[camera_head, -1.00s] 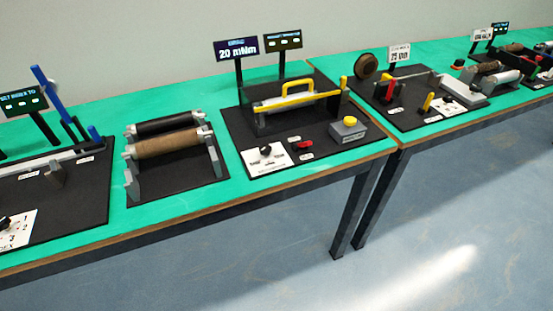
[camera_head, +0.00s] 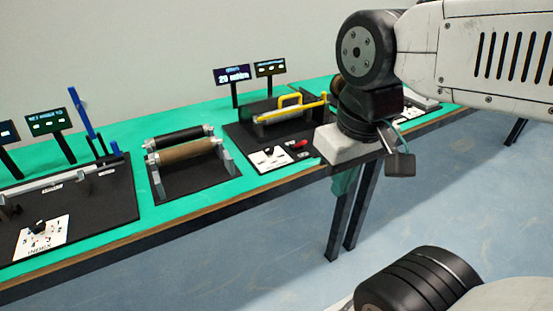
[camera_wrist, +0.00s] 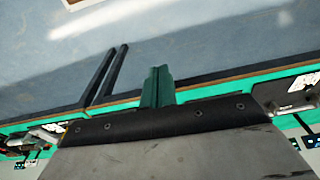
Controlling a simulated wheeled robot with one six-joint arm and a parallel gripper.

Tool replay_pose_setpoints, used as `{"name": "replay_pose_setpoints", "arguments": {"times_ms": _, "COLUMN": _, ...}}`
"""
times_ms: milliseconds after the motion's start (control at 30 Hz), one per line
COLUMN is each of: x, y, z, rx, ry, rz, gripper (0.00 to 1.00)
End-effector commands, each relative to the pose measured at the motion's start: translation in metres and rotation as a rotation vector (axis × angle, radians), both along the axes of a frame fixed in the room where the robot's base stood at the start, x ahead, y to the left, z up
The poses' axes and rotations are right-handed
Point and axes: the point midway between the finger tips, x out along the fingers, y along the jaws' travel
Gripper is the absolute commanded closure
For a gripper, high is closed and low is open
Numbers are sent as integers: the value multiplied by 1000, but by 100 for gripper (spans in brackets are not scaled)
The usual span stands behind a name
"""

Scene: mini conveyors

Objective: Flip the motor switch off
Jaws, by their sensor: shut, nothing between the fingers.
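A small red switch (camera_head: 298,144) lies on the black base of the middle station, right of a black knob (camera_head: 268,154) on a white plate. No readable label shows which control is the motor switch. My gripper (camera_head: 345,184) hangs fingers down at the table's front edge, right of the red switch and apart from it. Its green fingers are together and empty, and they also show in the wrist view (camera_wrist: 157,76). The gripper body hides the right part of the station.
The middle station carries a yellow handle (camera_head: 290,102) and a display reading 20 mNm (camera_head: 232,75). Left of it stand a roller pair (camera_head: 185,150) and a station with an INDEX knob (camera_head: 39,227). The floor (camera_head: 270,260) in front is clear.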

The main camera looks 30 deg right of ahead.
Motion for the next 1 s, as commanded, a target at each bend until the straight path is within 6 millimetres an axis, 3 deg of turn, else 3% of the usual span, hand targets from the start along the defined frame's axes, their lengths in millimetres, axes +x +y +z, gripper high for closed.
{"name": "replay_pose_setpoints", "arguments": {"times_ms": 367, "x": 0, "y": 0, "z": 0, "rx": 2, "ry": 2, "rz": -1, "gripper": 100}}
{"name": "replay_pose_setpoints", "arguments": {"times_ms": 533, "x": 2, "y": 7, "z": -12, "rx": 83, "ry": 84, "rz": -47, "gripper": 100}}
{"name": "replay_pose_setpoints", "arguments": {"times_ms": 767, "x": 20, "y": 49, "z": -40, "rx": 455, "ry": 378, "rz": -263, "gripper": 100}}
{"name": "replay_pose_setpoints", "arguments": {"times_ms": 1000, "x": 76, "y": 76, "z": -52, "rx": 949, "ry": 619, "rz": -584, "gripper": 100}}
